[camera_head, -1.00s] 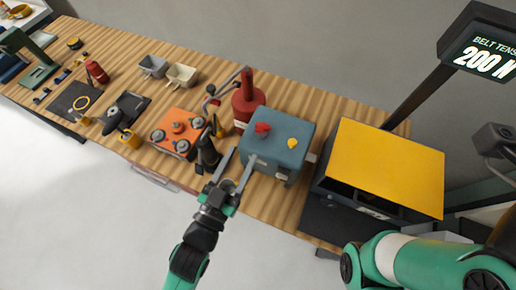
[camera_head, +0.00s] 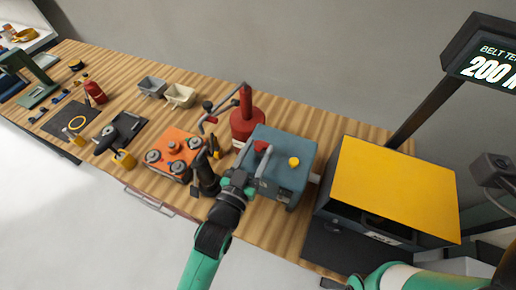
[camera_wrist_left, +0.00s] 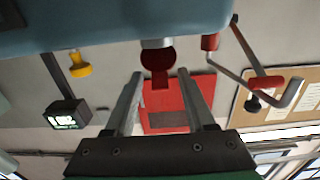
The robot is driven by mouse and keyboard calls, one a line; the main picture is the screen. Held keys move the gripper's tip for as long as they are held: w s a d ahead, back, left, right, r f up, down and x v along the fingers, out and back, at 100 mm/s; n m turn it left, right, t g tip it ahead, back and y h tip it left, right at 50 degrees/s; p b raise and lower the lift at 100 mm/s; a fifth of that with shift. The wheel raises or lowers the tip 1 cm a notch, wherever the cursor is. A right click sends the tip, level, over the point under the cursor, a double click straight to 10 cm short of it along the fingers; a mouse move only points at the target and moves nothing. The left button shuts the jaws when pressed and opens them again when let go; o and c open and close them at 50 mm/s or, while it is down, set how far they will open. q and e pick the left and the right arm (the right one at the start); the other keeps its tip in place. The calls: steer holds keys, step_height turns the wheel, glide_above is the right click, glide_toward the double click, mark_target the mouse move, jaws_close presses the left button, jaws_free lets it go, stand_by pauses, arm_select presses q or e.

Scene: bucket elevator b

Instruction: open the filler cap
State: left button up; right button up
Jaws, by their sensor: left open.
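A blue housing (camera_head: 285,188) stands on the wooden bench, with a red cap (camera_head: 261,147) and a yellow knob (camera_head: 294,162) on its top. In the left wrist view, which is upside down, the red cap (camera_wrist_left: 158,60) sits on a grey neck on the blue housing (camera_wrist_left: 100,20). The yellow knob (camera_wrist_left: 79,65) is apart to the left. My left gripper (camera_head: 250,158) is open, its fingers pointing at the red cap. In the left wrist view the fingertips lie on either side of the cap; contact does not show. My right gripper is not in view.
A black box with a yellow top (camera_head: 395,190) is close on the right. An orange plate (camera_head: 176,152) with round parts lies left of my left gripper.

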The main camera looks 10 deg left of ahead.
arm_select(q)
steer(key=shift+w, duration=0.3)
steer(key=shift+c, duration=0.3)
jaws_close()
steer(key=shift+p, duration=0.4)
